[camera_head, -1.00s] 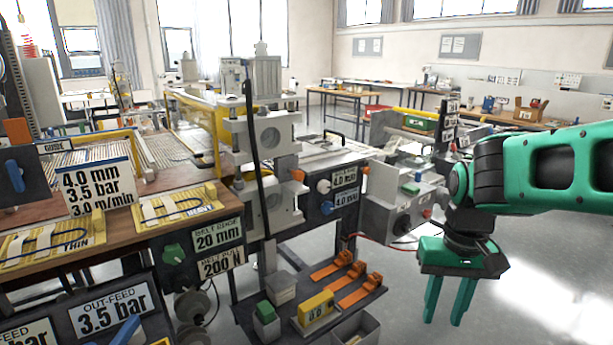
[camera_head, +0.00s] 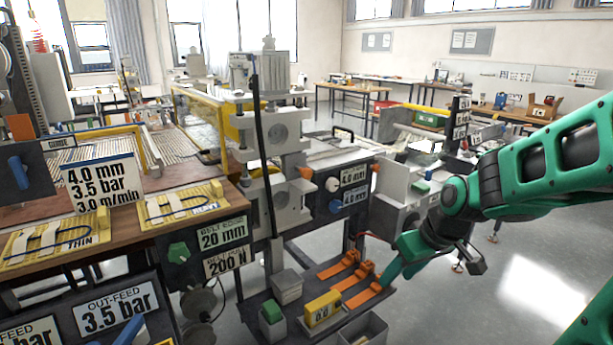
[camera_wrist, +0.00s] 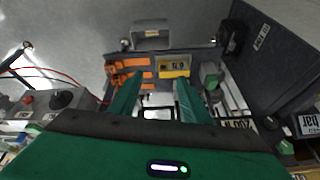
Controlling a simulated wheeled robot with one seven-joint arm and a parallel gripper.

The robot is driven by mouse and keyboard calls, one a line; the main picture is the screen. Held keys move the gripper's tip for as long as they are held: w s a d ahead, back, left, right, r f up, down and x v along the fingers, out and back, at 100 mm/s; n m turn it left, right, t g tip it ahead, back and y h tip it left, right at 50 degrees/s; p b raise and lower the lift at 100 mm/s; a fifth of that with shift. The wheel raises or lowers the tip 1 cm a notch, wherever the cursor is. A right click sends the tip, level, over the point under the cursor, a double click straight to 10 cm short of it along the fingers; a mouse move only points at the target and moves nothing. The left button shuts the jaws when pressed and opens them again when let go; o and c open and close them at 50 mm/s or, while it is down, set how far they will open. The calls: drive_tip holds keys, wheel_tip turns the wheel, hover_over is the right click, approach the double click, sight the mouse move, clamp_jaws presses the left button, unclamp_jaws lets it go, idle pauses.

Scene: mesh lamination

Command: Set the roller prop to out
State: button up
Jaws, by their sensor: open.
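My gripper (camera_head: 392,272) is in the head view at the right of the low dark shelf, tilted down and to the left. In the wrist view my gripper (camera_wrist: 158,88) shows two green fingers apart, with nothing between them. The roller machine (camera_head: 270,140) stands upright left of my gripper, with pale blocks and a black vertical bar. I cannot tell which part is the roller prop.
The low shelf (camera_head: 252,328) holds orange tools (camera_head: 338,265), a yellow gauge (camera_head: 322,309) reading 0.0 and a green-topped block (camera_head: 271,311). The orange tools are close to my fingers. A grey open bin (camera_head: 365,330) is below. Floor at right is clear.

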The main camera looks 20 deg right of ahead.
drive_tip(key=w+a+n+t+y, duration=0.3)
drive_tip(key=w+a, duration=0.3)
drive_tip(key=w, duration=0.3)
drive_tip(key=t+y, duration=0.1)
drive_tip(key=t, duration=0.9)
approach(309, 174)
drive_tip(key=shift+m, duration=0.3)
drive_tip(key=x, duration=1.1)
drive_tip(key=shift+a, duration=0.1)
